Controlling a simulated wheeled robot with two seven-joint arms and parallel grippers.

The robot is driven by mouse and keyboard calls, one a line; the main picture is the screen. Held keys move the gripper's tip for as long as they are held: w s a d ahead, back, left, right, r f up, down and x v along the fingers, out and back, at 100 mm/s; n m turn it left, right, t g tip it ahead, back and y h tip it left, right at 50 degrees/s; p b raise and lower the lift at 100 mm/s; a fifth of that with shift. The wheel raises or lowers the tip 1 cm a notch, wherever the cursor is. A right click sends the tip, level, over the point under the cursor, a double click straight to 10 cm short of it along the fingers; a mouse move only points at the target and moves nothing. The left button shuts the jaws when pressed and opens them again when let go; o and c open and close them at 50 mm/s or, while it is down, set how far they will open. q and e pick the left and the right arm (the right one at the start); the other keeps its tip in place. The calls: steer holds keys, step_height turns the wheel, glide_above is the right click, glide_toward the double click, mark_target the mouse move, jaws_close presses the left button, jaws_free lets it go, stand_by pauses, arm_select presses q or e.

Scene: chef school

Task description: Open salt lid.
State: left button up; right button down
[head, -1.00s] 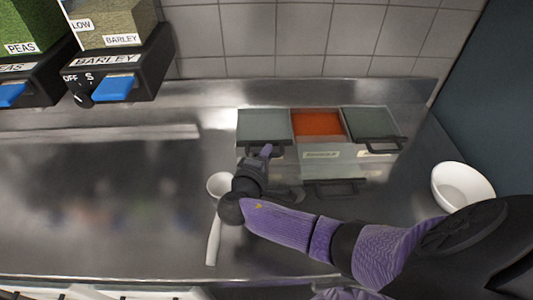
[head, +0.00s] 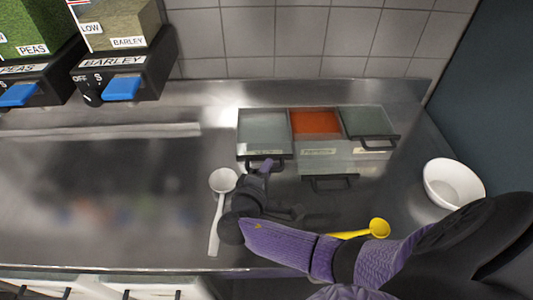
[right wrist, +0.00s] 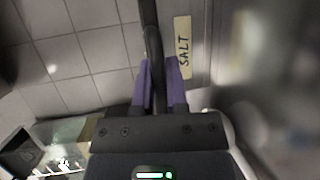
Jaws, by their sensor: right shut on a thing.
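The salt lid (head: 265,137) is the clear left lid of a row of three containers at the back of the counter. It has a dark bar handle on its front edge and sits slightly forward, towards me. My right gripper (head: 266,165) is shut on that handle. In the right wrist view the purple fingers (right wrist: 159,82) are on both sides of the dark handle (right wrist: 153,45), beside a label (right wrist: 183,47) reading SALT. My left gripper is out of view.
The middle lid (head: 318,163) is slid forward, baring orange-red contents (head: 315,122). The right lid (head: 366,122) is shut. A white spoon (head: 217,215) lies left of my gripper, a yellow spoon (head: 378,228) right. A white bowl (head: 453,185) stands at the right.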

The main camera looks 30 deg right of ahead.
steer(key=s+a, duration=0.1)
steer(key=s+a+p, duration=0.1)
steer(key=s, duration=0.1)
steer(key=s+a, duration=0.1)
steer(key=shift+s+p, duration=0.35)
steer(key=shift+p, duration=0.05)
steer(key=shift+s+a, duration=0.25)
steer(key=shift+s, duration=0.2)
steer(key=shift+f, duration=0.1)
steer(key=c, duration=0.7)
jaws_free()
steer(key=shift+w, duration=0.1)
steer(key=shift+o, duration=0.2)
steer(key=shift+d, duration=0.1)
